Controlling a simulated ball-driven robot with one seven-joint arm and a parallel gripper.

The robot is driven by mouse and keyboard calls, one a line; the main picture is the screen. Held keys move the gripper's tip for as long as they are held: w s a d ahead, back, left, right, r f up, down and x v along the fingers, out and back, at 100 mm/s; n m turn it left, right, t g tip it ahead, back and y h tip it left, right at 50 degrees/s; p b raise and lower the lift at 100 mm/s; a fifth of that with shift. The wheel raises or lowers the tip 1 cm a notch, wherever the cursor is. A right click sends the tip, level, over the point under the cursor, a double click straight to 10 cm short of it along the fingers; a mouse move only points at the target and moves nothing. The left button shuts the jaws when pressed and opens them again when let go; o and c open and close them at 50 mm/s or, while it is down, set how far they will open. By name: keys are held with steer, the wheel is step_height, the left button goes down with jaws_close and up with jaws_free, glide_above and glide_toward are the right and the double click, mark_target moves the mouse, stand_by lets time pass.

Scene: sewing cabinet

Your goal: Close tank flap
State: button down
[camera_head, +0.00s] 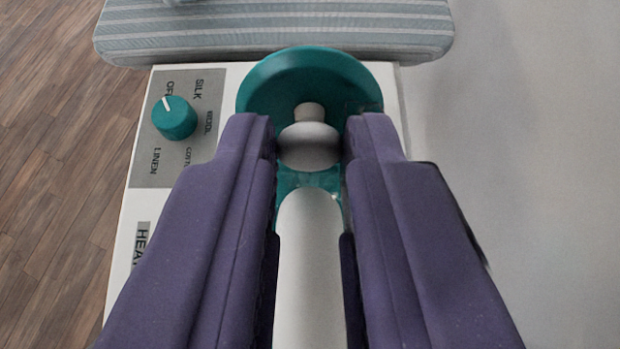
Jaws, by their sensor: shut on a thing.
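The tank flap looks to be the round teal disc (275,85) on top of a white box. It has a white rounded knob (308,146) at its near side. My gripper (309,138) has purple fingers on the left and right of the knob and is shut on it. More teal surface shows below the knob, between the fingers. The fingers cover the flap's lower sides, and the tank opening is not visible. I cannot tell how far the flap stands open.
The white box (218,80) carries a teal dial (174,117) on a grey panel at left, with its pointer toward OFF. A white rounded cylinder (309,260) lies between my fingers. A striped padded board (275,30) is beyond. Wooden floor is left, a plain grey surface right.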

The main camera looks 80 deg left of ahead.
steer(key=shift+a+r+h+p, duration=0.6)
steer(key=shift+h+p, duration=0.3)
steer(key=shift+p, duration=0.25)
steer(key=shift+a+r+h+p, duration=0.1)
steer(key=shift+a+h+p, duration=0.45)
steer(key=shift+h+p, duration=0.35)
steer(key=a+f+g+h+p, duration=0.1)
steer(key=a+f+h+p, duration=0.2)
steer(key=a+h+p, duration=0.4)
steer(key=shift+w+f+h+p, duration=0.35)
steer(key=shift+h+p, duration=0.15)
steer(key=shift+h, duration=2.6)
steer(key=shift+f, duration=0.1)
steer(key=c, duration=1)
jaws_free()
steer(key=v, duration=0.8)
steer(key=shift+w+p, duration=0.15)
steer(key=shift+p, duration=0.25)
